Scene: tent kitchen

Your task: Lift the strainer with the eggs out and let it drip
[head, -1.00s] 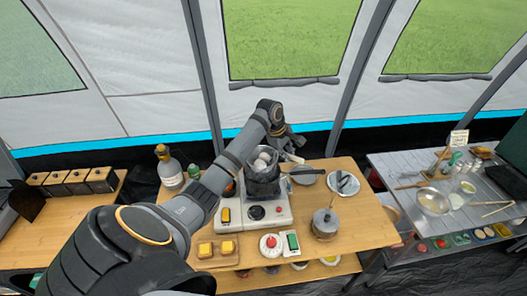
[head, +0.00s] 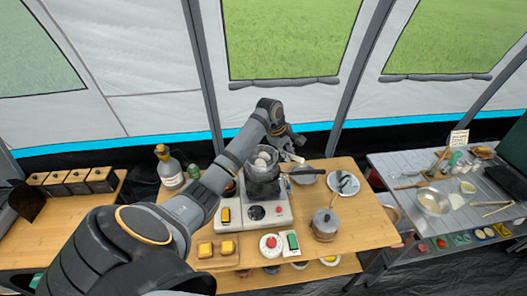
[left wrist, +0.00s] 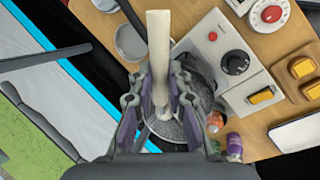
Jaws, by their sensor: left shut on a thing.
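The strainer (head: 262,168) with white eggs (head: 263,157) in it is in the middle of the head view, over the dark pot (head: 262,188). Its bowl shows above the pot's rim; how much of its bottom is still inside I cannot tell. My left gripper (head: 291,141) is just right of and behind the strainer. In the left wrist view my left gripper (left wrist: 152,88) is shut on the strainer's pale handle (left wrist: 158,45), which runs between its fingers. My right gripper is not in view.
The pot stands on a white stove (head: 285,213) with a dark knob. A dark pan (head: 305,178), a plate (head: 344,183) and a lidded grey pot (head: 325,222) are to the right. A bottle (head: 169,168) stands left. Yellow blocks (head: 227,247) lie in front.

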